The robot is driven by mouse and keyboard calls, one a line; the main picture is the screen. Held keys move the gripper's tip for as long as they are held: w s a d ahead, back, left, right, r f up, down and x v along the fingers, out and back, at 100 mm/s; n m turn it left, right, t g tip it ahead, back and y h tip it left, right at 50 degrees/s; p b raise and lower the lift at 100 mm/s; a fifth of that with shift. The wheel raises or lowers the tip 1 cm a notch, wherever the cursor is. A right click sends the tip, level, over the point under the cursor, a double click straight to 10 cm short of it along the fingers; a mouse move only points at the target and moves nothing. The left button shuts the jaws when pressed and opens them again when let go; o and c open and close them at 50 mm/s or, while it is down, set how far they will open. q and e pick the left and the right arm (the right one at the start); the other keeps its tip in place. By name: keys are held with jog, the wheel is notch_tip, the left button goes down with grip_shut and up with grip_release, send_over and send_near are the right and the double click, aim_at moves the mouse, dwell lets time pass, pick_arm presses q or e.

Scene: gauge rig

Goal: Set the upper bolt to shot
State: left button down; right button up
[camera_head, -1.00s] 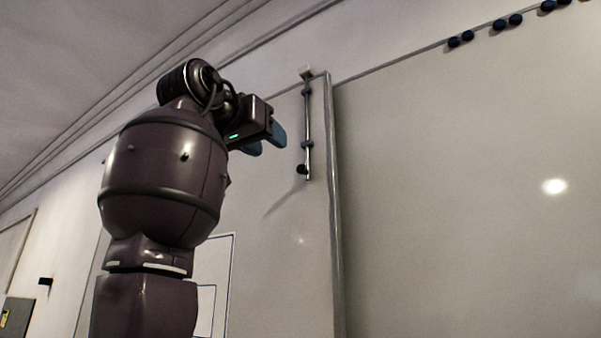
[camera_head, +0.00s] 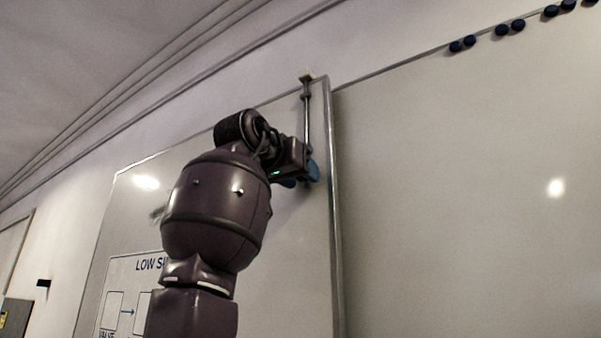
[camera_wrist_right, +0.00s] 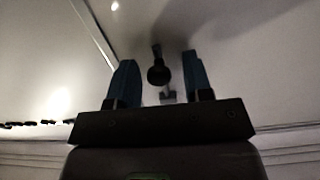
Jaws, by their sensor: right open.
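The upper bolt (camera_head: 306,118) is a thin upright metal rod near the top right corner of a pale door panel (camera_head: 293,230). In the right wrist view the dark round knob (camera_wrist_right: 158,75) sits between the two blue fingertips of my right gripper (camera_wrist_right: 160,78), with gaps on both sides. The gripper is open. My left gripper is in neither view.
A wide pale board (camera_head: 460,200) lies to the right of the panel's metal edge. Several dark round magnets (camera_head: 510,26) line its top. A printed diagram (camera_head: 125,290) is on the panel at lower left, partly behind my arm.

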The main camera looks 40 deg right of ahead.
jog(key=shift+d, duration=0.15)
grip_shut()
jog(key=shift+r, duration=1.65)
grip_release()
jog(key=shift+f, duration=0.1)
